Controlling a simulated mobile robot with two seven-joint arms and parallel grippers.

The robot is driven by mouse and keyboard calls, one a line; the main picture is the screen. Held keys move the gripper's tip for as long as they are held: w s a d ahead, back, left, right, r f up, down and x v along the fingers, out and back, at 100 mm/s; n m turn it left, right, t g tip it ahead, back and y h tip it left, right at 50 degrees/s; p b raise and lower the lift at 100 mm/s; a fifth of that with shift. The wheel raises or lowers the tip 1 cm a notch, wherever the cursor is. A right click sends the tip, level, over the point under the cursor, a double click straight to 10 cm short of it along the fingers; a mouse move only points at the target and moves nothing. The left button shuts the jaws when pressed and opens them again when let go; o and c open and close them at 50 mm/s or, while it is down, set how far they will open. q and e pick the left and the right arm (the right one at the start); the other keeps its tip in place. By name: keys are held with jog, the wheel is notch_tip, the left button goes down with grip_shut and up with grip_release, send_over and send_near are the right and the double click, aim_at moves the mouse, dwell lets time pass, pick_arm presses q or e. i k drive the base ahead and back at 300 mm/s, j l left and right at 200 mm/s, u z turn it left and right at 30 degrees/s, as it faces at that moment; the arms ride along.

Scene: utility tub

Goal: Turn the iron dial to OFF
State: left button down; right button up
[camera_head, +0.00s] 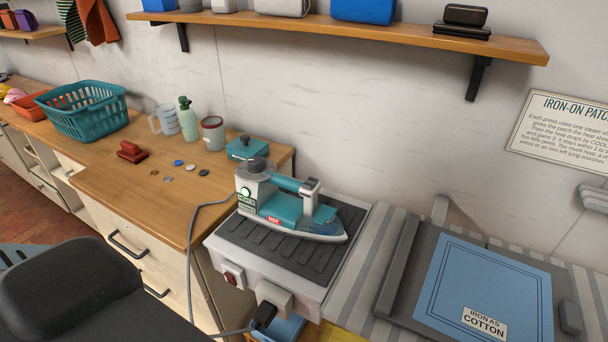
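The teal and white iron (300,222) sits flat on a dark ribbed rest pad (270,253) on top of a white box. A dark grey round dial (258,163) stands on top of the iron's rear end, at the left. Its pointer setting is too small to read. A light on the iron's rear glows green (245,192), above a small green label that I cannot read. A red HOT tag (273,220) is on the iron's side. Neither of my grippers is in view.
A grey cord (190,240) runs from the iron down to a black plug (263,315) at the white box (216,240), which has a red switch (232,278). A teal lidded box (246,149) stands behind the iron. The ironing board with a blue cloth (475,285) lies right.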

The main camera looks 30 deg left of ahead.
aim_at(256, 163)
jog(key=i+j+u, duration=0.1)
jog(key=u, duration=0.95)
